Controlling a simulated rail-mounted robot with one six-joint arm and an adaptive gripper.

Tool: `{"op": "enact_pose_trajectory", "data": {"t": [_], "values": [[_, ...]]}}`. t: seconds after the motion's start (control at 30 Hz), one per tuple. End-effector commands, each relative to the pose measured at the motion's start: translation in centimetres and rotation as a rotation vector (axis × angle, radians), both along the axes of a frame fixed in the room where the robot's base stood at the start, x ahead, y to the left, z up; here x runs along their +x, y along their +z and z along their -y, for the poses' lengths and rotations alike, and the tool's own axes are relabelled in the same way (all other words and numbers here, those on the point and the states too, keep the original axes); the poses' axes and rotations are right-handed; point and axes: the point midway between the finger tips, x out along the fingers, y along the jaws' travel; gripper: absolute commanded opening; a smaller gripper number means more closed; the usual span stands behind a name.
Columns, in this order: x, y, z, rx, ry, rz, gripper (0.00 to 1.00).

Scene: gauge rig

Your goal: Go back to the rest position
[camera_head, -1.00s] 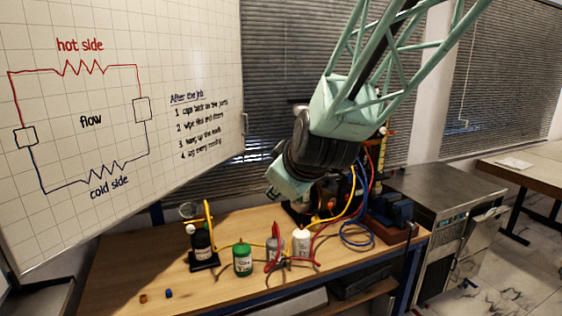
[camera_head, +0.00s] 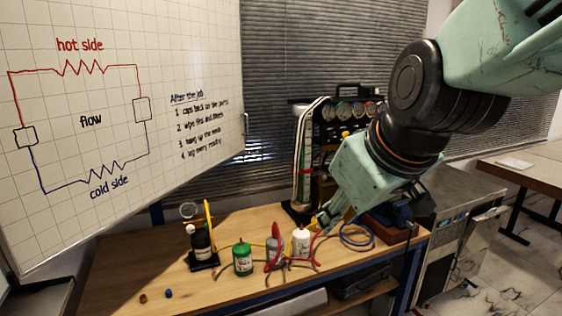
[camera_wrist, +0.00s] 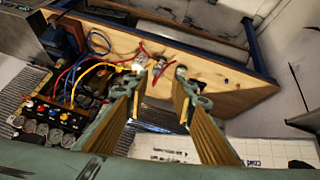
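My gripper (camera_head: 325,218) is at the end of my green arm, above the right part of the wooden bench (camera_head: 130,270) in the head view. Its fingers point down and left, near a white bottle (camera_head: 301,243); I cannot tell the exact gap. In the wrist view my gripper (camera_wrist: 161,80) has its two fingers apart, with nothing between them. The bench (camera_wrist: 215,85) lies beyond the fingertips there.
A gauge rig (camera_head: 352,112) with hoses stands at the back of the bench. A whiteboard (camera_head: 120,130) fills the left. A metal cabinet (camera_head: 460,195) stands right.

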Motion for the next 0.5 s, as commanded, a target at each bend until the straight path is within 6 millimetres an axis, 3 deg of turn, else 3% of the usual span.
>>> {"op": "enact_pose_trajectory", "data": {"t": [0.5], "values": [[-12.2,-0.2,5.4,0.062,-0.222,-0.162,0.23]]}}
